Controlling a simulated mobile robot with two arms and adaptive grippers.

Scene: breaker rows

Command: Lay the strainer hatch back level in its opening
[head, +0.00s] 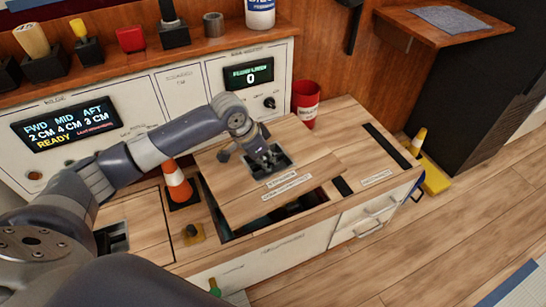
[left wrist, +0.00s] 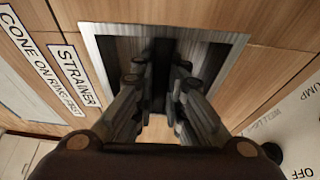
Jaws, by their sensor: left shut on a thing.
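The strainer hatch (head: 232,205) is a wood-grained panel with a square metal recess and two white labels. It sits askew over its opening (head: 285,209), whose dark gap shows along the hatch's front and left edges. My left gripper (head: 268,158) reaches into the recess and is shut on the hatch's grip. In the left wrist view, its fingers (left wrist: 160,80) close on a dark bar inside the metal-framed recess (left wrist: 215,42), beside the STRAINER label (left wrist: 78,78). The hatch's far edges are partly hidden by my arm. My right gripper is out of view.
An orange cone (head: 178,184) stands on the deck just left of the opening. A brass fitting (head: 193,233) lies in front of it. A red cup (head: 306,103) stands behind the hatch. The instrument panel (head: 165,88) rises behind. A yellow wedge-like object (head: 434,178) is at right on the floor.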

